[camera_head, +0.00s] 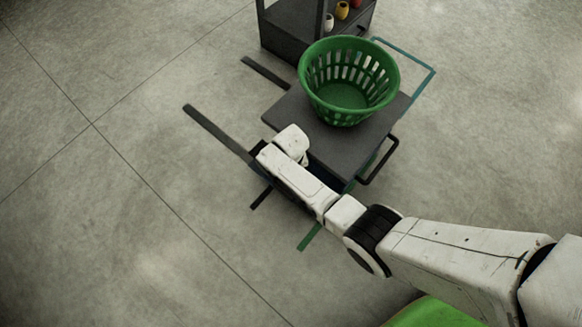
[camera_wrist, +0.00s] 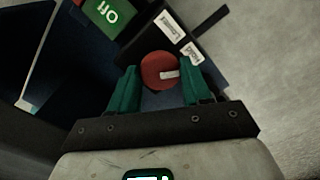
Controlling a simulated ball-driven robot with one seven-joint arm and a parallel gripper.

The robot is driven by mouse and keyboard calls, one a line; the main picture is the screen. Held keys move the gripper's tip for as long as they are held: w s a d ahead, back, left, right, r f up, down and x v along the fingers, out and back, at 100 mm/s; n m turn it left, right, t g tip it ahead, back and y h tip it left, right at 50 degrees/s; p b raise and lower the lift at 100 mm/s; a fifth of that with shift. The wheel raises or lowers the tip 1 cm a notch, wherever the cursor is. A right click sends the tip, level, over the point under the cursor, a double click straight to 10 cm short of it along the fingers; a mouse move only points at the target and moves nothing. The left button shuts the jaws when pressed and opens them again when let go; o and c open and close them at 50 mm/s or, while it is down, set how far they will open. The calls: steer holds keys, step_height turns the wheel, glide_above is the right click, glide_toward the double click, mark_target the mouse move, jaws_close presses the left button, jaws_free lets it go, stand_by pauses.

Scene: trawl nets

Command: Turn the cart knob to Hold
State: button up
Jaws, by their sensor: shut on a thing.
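The cart (camera_head: 330,150) is dark grey with a flat top and a side handle. Its red round knob (camera_wrist: 153,70) shows in the wrist view, with a white pointer bar that points right, a little below the white label that seems to read Hold (camera_wrist: 193,53). Another white label (camera_wrist: 170,24), its word hard to read, lies above the knob, and a green Off label (camera_wrist: 108,14) is at the upper left. My gripper (camera_wrist: 158,74) has its green fingers on either side of the knob, shut on it. In the head view my arm hides the knob and gripper.
A green slatted basket (camera_head: 348,95) stands on the cart top. A dark shelf (camera_head: 285,35) with small coloured items stands behind. The concrete floor at left is clear.

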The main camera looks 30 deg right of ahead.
steer(key=shift+m, duration=1.1)
steer(key=o, duration=1)
steer(key=shift+o, duration=0.2)
step_height(320, 180, up, 11)
steer(key=p, duration=0.6)
steer(key=shift+f, duration=0.15)
